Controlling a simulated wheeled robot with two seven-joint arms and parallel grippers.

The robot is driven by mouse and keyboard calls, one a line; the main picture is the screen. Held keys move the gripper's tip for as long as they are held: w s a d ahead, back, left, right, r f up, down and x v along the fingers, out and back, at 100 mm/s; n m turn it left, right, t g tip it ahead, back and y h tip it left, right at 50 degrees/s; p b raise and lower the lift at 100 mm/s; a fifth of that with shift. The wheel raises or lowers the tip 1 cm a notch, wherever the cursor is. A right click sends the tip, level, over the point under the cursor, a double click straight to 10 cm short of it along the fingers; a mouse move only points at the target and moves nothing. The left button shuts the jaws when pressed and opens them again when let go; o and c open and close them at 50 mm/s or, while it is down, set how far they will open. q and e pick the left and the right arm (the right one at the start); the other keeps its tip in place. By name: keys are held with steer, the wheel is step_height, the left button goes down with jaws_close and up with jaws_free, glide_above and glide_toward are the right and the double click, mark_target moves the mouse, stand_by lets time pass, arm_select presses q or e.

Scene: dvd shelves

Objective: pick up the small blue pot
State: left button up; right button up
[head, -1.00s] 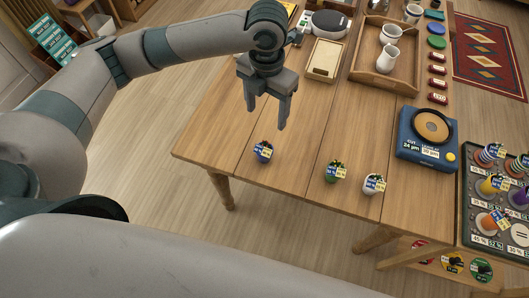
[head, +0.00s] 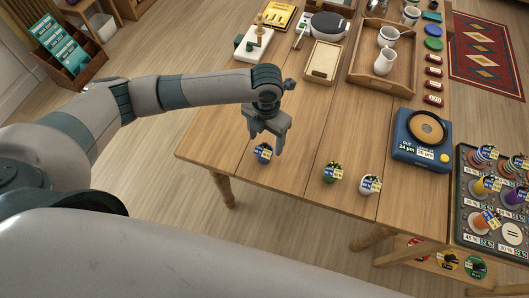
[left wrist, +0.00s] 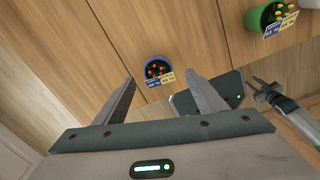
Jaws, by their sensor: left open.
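The small blue pot (head: 263,152) stands upright on the wooden table near its front left corner, with a label on it. In the left wrist view the blue pot (left wrist: 157,70) shows red flowers or fruits and sits just beyond the gap between the fingers. My left gripper (head: 266,147) points down right at the pot in the head view, its fingers apart. In the left wrist view the left gripper (left wrist: 160,92) is open and empty. I cannot tell if a finger touches the pot. The right gripper is not in view.
A green pot (head: 331,172) and a white pot (head: 370,184) stand to the right on the table (head: 305,130). A blue grinder-like device (head: 421,140) and a wooden tray (head: 383,85) lie farther right. The table's front edge is close to the pots.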

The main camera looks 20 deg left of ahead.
mark_target(264, 150)
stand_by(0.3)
arm_select(q)
steer(key=shift+a+f+p, duration=0.1)
steer(key=shift+f+p, duration=0.45)
step_height(264, 150, down, 3)
steer(key=shift+s+a+f+p, duration=0.1)
steer(key=shift+p, duration=0.6)
steer(key=shift+f, duration=0.5)
steer(key=c, duration=1.3)
